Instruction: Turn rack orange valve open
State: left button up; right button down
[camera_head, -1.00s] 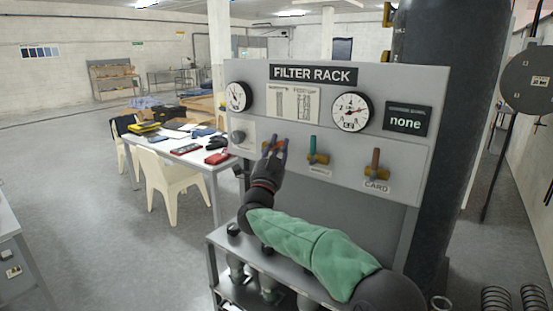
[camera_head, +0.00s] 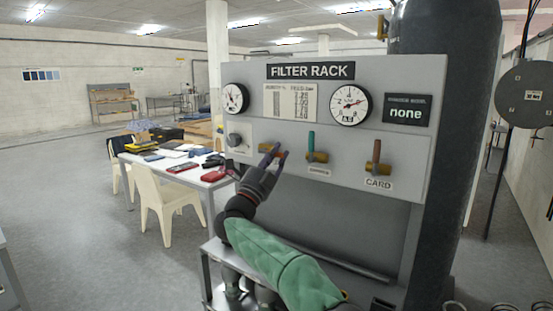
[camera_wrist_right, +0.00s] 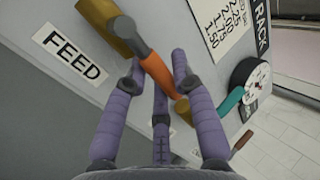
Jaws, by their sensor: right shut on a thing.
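The orange valve is the leftmost of the valves in a row on the FILTER RACK panel (camera_head: 330,150). In the right wrist view, its orange handle (camera_wrist_right: 158,75) runs from a brass body (camera_wrist_right: 105,27) beside the FEED label (camera_wrist_right: 70,55). My right gripper (camera_wrist_right: 158,68) has its purple fingers closed around this handle. In the head view, the right gripper (camera_head: 274,157) is at the leftmost valve, and its fingers hide most of the handle. The brass part (camera_head: 265,147) shows just behind them. My left gripper is not in view.
A green-handled valve (camera_head: 311,145) is close to the right of my gripper, and a red-brown-handled valve (camera_head: 377,152) is farther right. Two round gauges (camera_head: 350,104) sit above. A table (camera_head: 185,177) with tools and white chairs (camera_head: 168,196) stands to the left.

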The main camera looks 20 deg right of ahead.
jog(key=shift+s+r, duration=0.1)
dwell(0.3)
jog(key=c, duration=1.3)
grip_release()
jog(key=shift+o, duration=0.2)
jog(key=shift+s+a+f, duration=0.15)
jog(key=shift+a+f, duration=0.25)
jog(key=shift+f, duration=0.05)
jog(key=v, duration=0.6)
jog(key=shift+s+a, duration=0.25)
jog(key=shift+s, duration=0.1)
jog(key=shift+f, duration=0.15)
